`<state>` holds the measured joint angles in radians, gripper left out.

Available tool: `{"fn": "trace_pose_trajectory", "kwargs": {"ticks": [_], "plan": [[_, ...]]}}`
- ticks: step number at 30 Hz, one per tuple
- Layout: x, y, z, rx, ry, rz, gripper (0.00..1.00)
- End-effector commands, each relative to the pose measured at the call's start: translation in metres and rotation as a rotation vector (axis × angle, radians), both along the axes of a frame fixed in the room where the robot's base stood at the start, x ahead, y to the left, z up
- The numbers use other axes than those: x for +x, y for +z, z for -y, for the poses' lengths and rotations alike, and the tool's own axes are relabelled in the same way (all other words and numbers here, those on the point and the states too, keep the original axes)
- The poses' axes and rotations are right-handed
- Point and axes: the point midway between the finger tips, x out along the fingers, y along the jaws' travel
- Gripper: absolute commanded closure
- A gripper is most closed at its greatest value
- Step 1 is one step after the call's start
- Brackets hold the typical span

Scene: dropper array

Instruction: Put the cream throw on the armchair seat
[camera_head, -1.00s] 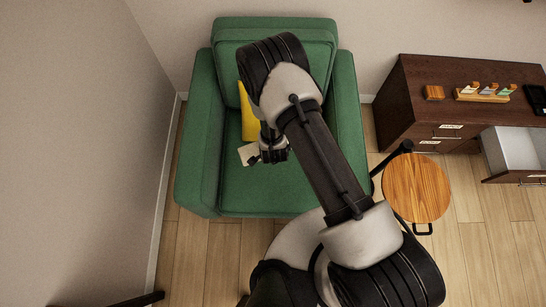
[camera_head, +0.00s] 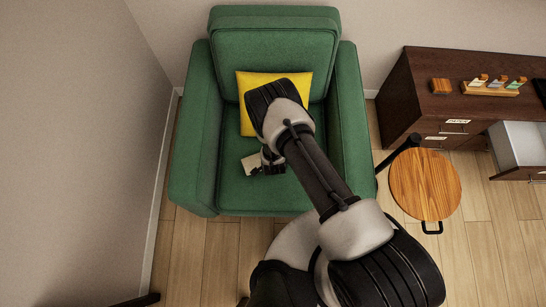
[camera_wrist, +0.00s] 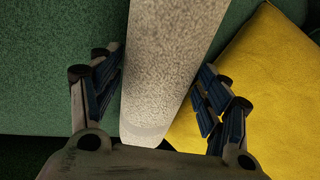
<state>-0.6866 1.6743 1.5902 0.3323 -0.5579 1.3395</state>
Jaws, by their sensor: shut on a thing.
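The cream throw (camera_wrist: 168,60) is a folded, fuzzy pale piece between the two fingers of my gripper (camera_wrist: 160,95) in the wrist view. In the head view a corner of the throw (camera_head: 251,167) sticks out to the left of my gripper (camera_head: 266,168). My gripper is shut on it, over the seat of the green armchair (camera_head: 240,195). Whether the throw touches the seat cannot be told. My arm hides part of the seat and the rest of the throw.
A yellow cushion (camera_head: 300,84) leans on the armchair's backrest, beside the throw in the wrist view (camera_wrist: 262,90). The armrests flank the seat. A round wooden stool (camera_head: 425,184) and a dark cabinet (camera_head: 425,95) with an open drawer (camera_head: 518,142) stand to the right.

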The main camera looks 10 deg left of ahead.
Motion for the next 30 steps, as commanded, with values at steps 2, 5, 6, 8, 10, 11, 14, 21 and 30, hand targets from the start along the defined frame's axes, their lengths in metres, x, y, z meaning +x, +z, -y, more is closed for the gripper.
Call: {"fn": "trace_pose_trajectory", "kwargs": {"ticks": [2, 5, 6, 8, 10, 11, 14, 21, 30], "plan": [[0.0015, 0.0009, -0.0011, 0.002, 0.001, 0.003, 0.61], [0.0014, 0.0017, -0.0011, 0.002, 0.000, 0.003, 0.61], [0.0014, 0.0015, -0.0010, 0.002, 0.000, 0.003, 0.61], [0.0013, -0.0001, -0.0011, 0.002, 0.000, 0.003, 0.61], [0.0014, -0.0030, -0.0010, 0.002, 0.000, 0.003, 0.61], [0.0013, -0.0040, -0.0010, 0.002, 0.000, 0.003, 0.61], [0.0009, -0.0035, -0.0008, 0.001, 0.000, 0.002, 0.26], [0.0009, -0.0031, -0.0007, 0.001, 0.000, 0.002, 0.10], [0.0010, -0.0031, -0.0008, 0.001, 0.000, 0.002, 0.10]]}}
